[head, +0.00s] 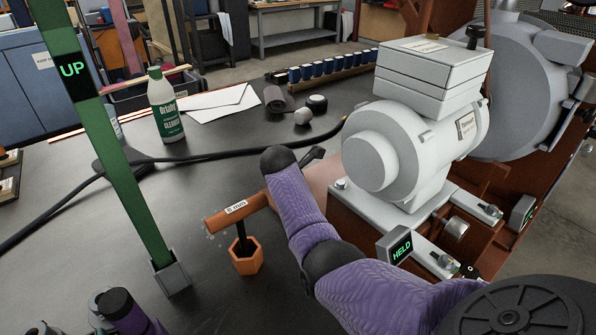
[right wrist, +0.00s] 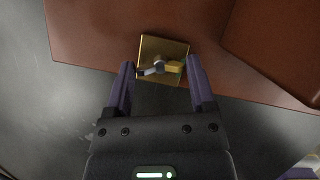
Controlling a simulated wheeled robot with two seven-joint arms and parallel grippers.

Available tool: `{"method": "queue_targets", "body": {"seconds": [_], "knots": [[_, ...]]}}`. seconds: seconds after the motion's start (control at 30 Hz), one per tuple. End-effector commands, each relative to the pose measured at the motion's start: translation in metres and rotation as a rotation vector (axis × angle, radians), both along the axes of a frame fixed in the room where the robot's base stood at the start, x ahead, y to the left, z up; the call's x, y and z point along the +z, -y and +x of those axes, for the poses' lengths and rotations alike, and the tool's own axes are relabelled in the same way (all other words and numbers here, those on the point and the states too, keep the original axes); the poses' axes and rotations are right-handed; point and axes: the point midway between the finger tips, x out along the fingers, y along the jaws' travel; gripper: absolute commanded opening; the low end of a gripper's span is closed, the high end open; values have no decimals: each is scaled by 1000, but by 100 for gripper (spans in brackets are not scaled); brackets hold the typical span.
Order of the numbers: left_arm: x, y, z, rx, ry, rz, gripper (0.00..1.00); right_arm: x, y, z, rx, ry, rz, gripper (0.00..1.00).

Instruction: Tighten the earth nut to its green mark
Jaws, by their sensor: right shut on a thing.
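The earth nut (right wrist: 160,64) shows in the right wrist view on a square brass plate (right wrist: 151,47). It is small, with a grey arm to the left and a yellow arm to the right. A little green shows near the yellow end, too small to read surely as the mark. My right gripper (right wrist: 160,69) has one purple finger on each side of the nut and is shut on it. In the head view my right forearm hides the nut and most of that gripper. Only part of my left arm shows at the bottom left; its gripper is out of view.
A grey motor (head: 392,150) stands on a brown base with a "HELD" display (head: 400,248). An orange 8 mm T-handle tool (head: 236,212) stands in an orange hexagonal holder (head: 246,262). A green "UP" post (head: 125,180), a bottle (head: 164,108) and a black cable (head: 215,157) are left.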

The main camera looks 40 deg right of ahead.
Motion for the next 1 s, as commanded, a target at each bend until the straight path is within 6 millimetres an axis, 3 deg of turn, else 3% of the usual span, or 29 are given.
{"method": "queue_targets", "body": {"seconds": [0.23,0.43,0.73,0.77,0.87,1.0], "knots": [[24,-1,15,-1,31,1,0,7,0,1,-116,-2,1,12],[14,0,13,0,25,1,0,-2,0,1,-305,-1,0,12],[15,0,10,-1,21,0,0,-1,0,1,-325,0,0,12],[15,0,9,-1,20,1,0,-1,0,1,-325,0,0,77],[15,0,7,0,17,0,0,0,0,1,-324,0,0,98],[16,0,4,0,12,-1,0,0,0,1,-323,-1,0,100]]}}
